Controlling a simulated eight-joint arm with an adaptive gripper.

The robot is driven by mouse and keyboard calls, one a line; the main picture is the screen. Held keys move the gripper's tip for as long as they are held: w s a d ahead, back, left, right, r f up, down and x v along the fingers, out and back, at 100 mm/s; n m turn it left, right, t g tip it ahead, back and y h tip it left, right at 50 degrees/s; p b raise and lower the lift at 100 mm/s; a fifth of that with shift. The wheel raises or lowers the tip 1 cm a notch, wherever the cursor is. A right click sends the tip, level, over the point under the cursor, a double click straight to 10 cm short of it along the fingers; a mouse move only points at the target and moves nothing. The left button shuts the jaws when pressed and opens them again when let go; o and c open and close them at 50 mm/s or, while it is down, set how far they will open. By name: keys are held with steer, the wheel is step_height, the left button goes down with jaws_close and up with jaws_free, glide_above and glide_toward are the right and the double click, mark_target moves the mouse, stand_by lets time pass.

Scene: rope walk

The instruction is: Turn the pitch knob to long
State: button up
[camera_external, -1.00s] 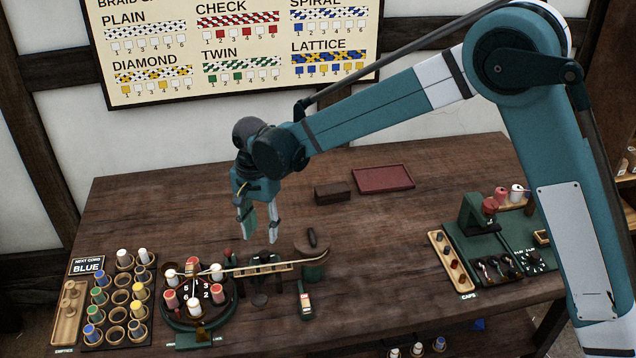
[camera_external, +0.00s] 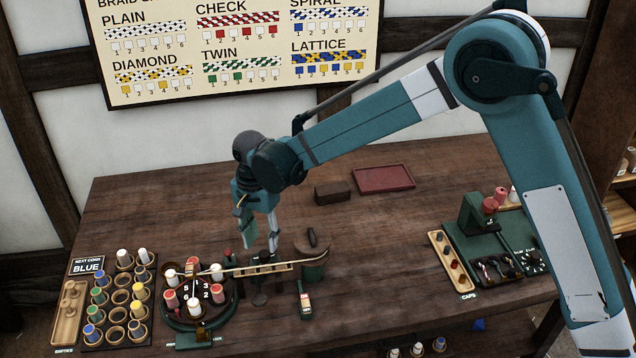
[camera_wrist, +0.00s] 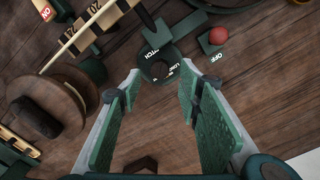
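The pitch knob (camera_wrist: 159,70) is a small dark round knob on a dark block, in the wrist view just ahead of my fingertips. White lettering reading PITCH and LONG sits beside it, partly cut off by the knob. Its pointer direction is too small to tell. My gripper (camera_wrist: 159,76) is open, with one green-padded finger on each side of the knob's line of sight and nothing between the pads. In the external view my gripper (camera_external: 260,247) points down above the middle of the bench, behind the wooden ruler; it hides most of the knob there.
A red button (camera_wrist: 218,35) marked OFF stands right of the knob. The numbered wooden ruler (camera_wrist: 95,22) and a wood-topped drum with a dark handle (camera_wrist: 52,95) lie to the left. The round braiding disc (camera_external: 200,318) is left of my gripper. The bench behind is mostly clear.

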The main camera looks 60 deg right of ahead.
mark_target(264, 254)
steer(key=shift+f, duration=2.4)
steer(key=shift+c, duration=0.5)
steer(key=c, duration=0.8)
